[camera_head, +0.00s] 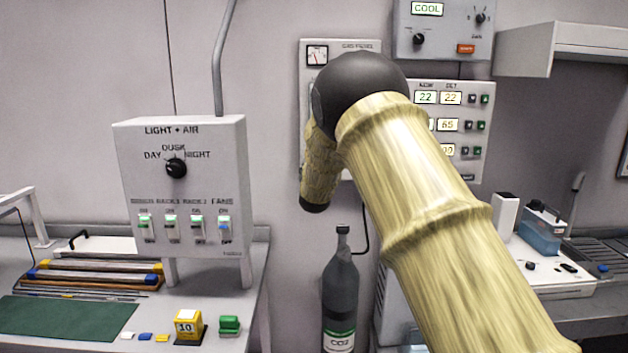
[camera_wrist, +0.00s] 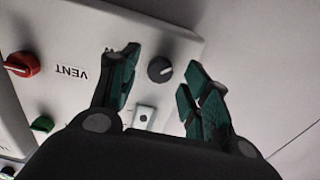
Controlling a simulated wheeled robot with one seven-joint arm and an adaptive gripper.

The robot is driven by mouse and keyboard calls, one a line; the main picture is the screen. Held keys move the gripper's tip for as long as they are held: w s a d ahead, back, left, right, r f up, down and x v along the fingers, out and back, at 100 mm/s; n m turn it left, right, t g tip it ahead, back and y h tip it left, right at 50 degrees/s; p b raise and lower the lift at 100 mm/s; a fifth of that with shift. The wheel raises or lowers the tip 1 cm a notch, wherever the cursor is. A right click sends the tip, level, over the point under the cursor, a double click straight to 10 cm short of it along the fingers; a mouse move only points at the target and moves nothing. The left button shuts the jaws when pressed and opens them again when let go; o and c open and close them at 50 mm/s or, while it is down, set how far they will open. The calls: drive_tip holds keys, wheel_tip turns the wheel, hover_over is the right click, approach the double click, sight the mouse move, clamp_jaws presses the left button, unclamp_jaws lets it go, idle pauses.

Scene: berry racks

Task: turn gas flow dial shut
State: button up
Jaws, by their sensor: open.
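The gas panel (camera_head: 341,45) hangs on the back wall in the head view, with a small meter at its top left; my arm hides most of it, dials included. In the wrist view the panel's face (camera_wrist: 75,28) shows at an angle. A dark round dial (camera_wrist: 160,69) sits on it, between and beyond my fingertips; I see no readable label by it. My gripper (camera_wrist: 164,62) is open and empty, its green-padded fingers to either side of the dial. I cannot tell whether they touch it.
A red knob (camera_wrist: 22,65) by a "VENT" label and a green knob (camera_wrist: 42,124) are left of my fingers. A small light plate (camera_wrist: 145,116) lies below the dial. A CO2 bottle (camera_head: 341,300) stands below the panel. The light-and-air box (camera_head: 185,220) is left.

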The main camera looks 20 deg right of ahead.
drive_tip(key=v, duration=1.1)
